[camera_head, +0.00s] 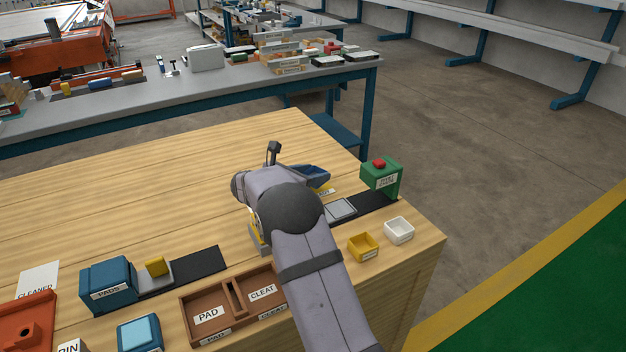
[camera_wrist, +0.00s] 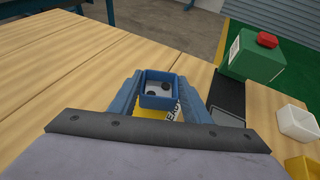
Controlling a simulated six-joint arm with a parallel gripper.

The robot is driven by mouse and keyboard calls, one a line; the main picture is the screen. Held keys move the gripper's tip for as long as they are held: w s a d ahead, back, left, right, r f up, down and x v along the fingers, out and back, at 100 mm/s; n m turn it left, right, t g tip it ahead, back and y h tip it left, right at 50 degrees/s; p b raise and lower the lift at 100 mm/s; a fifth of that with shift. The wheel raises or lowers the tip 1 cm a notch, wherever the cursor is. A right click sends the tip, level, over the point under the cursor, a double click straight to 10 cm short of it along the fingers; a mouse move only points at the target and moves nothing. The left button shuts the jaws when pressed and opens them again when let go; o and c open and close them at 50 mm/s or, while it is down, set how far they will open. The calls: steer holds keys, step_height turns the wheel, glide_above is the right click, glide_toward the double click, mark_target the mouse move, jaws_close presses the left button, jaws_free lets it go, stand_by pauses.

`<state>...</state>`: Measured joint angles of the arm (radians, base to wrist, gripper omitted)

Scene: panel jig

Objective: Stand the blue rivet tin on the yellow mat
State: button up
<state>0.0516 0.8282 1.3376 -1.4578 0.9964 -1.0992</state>
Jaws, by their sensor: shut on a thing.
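My gripper (camera_wrist: 160,84) is shut on the blue rivet tin (camera_wrist: 158,101), with one blue finger on each side of it. The tin is a small open-topped box, roughly upright, with a few dark rivets on its pale floor. The yellow mat (camera_wrist: 172,114) with black lettering shows just below the tin in the wrist view, partly hidden by the tin and fingers. I cannot tell whether the tin touches it. In the head view my arm hides most of this spot; a strip of the yellow mat (camera_head: 327,190) shows beside blue parts at the arm's end.
A green box with a red button (camera_head: 380,177) stands right of the mat, by a dark strip with a grey plate (camera_head: 341,209). A yellow bin (camera_head: 362,247) and white bin (camera_head: 399,230) stand nearer. A brown divided tray (camera_head: 206,317) lies left.

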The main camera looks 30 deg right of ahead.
steer(key=shift+f, duration=1.05)
steer(key=shift+f, duration=0.15)
steer(key=o, duration=1.2)
steer(key=shift+r, duration=0.25)
steer(key=v, duration=1.2)
steer(key=shift+s+b, duration=0.1)
steer(key=shift+b, duration=0.2)
